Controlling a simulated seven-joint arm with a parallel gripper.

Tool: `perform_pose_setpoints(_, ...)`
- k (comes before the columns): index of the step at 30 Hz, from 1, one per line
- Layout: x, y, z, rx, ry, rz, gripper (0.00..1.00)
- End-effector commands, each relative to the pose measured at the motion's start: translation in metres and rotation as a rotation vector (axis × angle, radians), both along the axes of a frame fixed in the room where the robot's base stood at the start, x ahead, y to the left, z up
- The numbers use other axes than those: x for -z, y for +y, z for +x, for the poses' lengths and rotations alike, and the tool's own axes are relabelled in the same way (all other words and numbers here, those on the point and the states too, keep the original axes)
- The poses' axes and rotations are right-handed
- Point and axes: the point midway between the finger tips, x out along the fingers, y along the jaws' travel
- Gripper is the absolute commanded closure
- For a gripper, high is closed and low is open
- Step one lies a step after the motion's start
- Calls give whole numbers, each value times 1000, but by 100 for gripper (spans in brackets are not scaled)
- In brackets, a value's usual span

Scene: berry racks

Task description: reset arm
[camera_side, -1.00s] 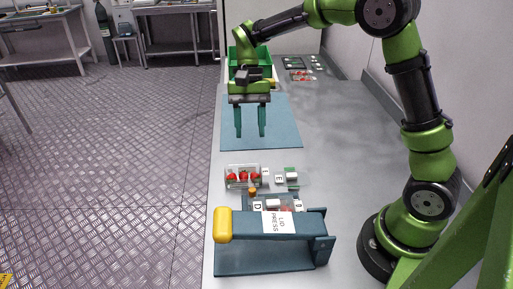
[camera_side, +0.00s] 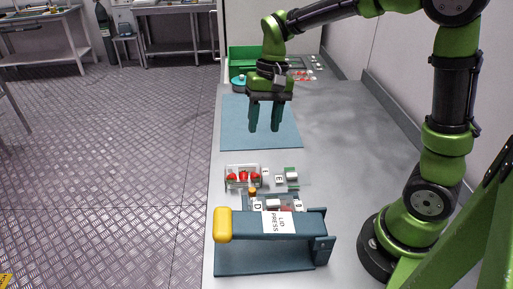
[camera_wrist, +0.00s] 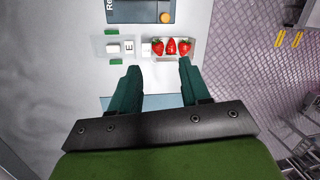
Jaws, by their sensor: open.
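My gripper (camera_side: 264,130) hangs over the blue mat (camera_side: 232,140) in the side view, fingers pointing down. Its two dark green fingers are apart with nothing between them. In the wrist view my gripper (camera_wrist: 157,75) is also open and empty, with the fingertips showing near a clear rack of red berries (camera_wrist: 172,47). That rack also shows in the side view (camera_side: 243,178), nearer the camera than my gripper and apart from it.
The lid press (camera_side: 285,222) with its yellow handle end (camera_side: 222,224) stands at the near end of the bench. A block labelled E (camera_side: 279,179) is right of the berries. A green crate (camera_side: 241,56) and more berries (camera_side: 305,75) are at the far end. The bench's right middle (camera_side: 345,125) is clear.

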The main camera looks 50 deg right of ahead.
Motion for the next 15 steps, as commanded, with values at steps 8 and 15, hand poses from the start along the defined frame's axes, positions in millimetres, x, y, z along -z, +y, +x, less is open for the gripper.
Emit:
perform_pose_setpoints(8, -35, 3, -68, -107, -359, -44, 54)
perform_pose_setpoints(15, -47, 6, -115, -144, -593, -80, 54)
